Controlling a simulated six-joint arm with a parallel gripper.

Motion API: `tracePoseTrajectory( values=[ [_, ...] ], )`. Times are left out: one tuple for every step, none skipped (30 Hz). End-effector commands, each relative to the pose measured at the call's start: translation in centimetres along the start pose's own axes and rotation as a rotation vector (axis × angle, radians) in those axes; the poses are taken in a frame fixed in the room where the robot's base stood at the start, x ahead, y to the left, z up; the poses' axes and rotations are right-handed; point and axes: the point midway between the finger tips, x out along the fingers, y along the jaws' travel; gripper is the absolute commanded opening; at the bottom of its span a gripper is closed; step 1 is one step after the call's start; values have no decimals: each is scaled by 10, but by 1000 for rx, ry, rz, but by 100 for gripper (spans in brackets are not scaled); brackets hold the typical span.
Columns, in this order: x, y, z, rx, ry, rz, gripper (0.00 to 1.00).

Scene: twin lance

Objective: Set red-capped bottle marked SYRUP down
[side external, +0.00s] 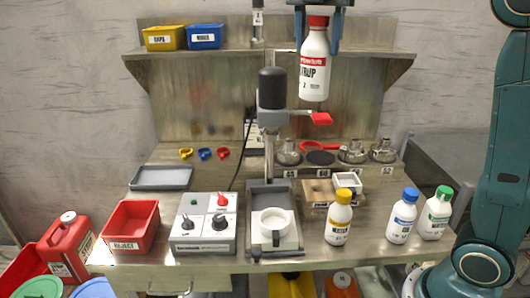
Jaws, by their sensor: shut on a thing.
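The red-capped bottle (314,66) is white with a red label band that reads SYRUP in part. It hangs upright in the air, high above the bench in the side external view. My gripper (318,20) is shut on it near the cap, with one finger on each side. The bench top (365,255) lies well below the bottle. The bottle's base is clear of everything beneath it in the picture.
A stand with a black head (272,88) and red lever (320,118) rises left of the bottle. Yellow-capped (339,218), blue-capped (402,216) and green-capped (435,213) bottles stand at the front right. A control box (205,223) and red tray (130,226) stand left.

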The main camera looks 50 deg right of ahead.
Motion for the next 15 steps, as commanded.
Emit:
tracePoseTrajectory(
  values=[
    [1,9,-8,-18,0,0,4],
    [1,12,-12,-25,0,1,4],
    [1,17,-17,-34,0,1,4],
    [2,20,-20,-40,0,0,4],
    [2,23,-23,-45,0,1,4],
    [2,27,-28,-53,0,2,4],
    [3,30,-31,-58,0,1,4],
    [3,32,-34,-63,0,1,4],
    [4,36,-38,-70,0,1,4],
    [4,38,-41,-75,0,2,4],
    [4,40,-43,-79,0,2,4],
    [5,43,-47,-85,0,2,4],
    [5,45,-50,-89,0,2,4],
    [5,47,-53,-93,0,2,4],
    [6,49,-56,-98,0,2,4]
  ],
)
